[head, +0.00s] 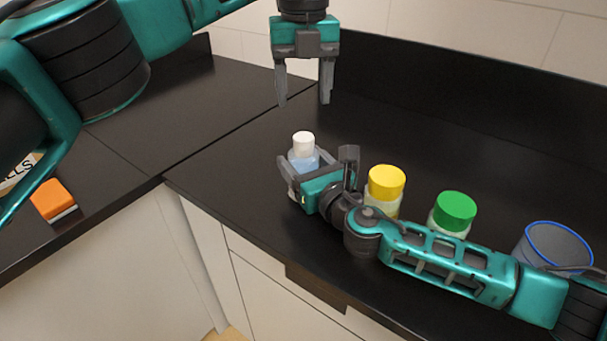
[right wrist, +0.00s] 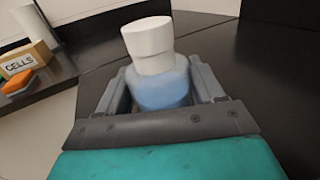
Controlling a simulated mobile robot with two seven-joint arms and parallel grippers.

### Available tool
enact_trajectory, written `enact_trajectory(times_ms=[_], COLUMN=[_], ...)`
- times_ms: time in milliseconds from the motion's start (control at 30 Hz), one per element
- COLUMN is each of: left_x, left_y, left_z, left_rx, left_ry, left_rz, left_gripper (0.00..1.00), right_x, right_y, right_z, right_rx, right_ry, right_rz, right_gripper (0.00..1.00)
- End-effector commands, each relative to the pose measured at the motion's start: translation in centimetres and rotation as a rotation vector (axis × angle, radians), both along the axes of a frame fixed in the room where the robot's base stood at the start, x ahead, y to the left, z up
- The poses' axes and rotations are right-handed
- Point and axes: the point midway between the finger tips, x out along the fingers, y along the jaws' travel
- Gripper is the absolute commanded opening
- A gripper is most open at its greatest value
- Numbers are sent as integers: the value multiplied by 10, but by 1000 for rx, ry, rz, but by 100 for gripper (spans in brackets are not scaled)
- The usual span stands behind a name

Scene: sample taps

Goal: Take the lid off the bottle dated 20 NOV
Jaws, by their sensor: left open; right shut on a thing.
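A small bottle with pale blue contents (head: 305,160) and a white lid (head: 303,141) stands on the black counter in the head view. No date is readable on it. My right gripper (head: 308,172) is shut around its body, with the white lid above the fingers. In the right wrist view the bottle (right wrist: 160,86) sits between the two fingers and its white lid (right wrist: 149,42) is on top. My left gripper (head: 304,88) is open and empty, pointing down above the bottle, clear of the lid.
To the right stand a yellow-lidded bottle (head: 386,182), a green-lidded bottle (head: 455,211) and a blue-rimmed grey container (head: 556,245), partly behind my right arm. An orange-topped block (head: 52,199) lies on the left counter. A box marked CELLS (right wrist: 28,62) stands there too.

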Motion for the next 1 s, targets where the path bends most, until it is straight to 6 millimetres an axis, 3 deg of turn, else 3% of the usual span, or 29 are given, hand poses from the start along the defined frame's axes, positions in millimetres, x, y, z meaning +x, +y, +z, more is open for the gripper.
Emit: enact_trajectory(times_ms=[67, 567, 767, 1000], left_x=[0, 0, 0, 0], left_y=[0, 0, 0, 0], left_z=[0, 0, 0, 0], left_rx=[0, 0, 0, 0], left_ry=[0, 0, 0, 0], left_rz=[0, -10, -181, -612], left_gripper=[62, 62, 62, 62], right_x=[0, 0, 0, 0], right_y=[0, 0, 0, 0], right_z=[0, 0, -1, -1], right_rx=[0, 0, 0, 0], right_ry=[1, 1, 1, 1], right_rz=[0, -1, -1, -1], right_gripper=[49, 1, 0, 0])
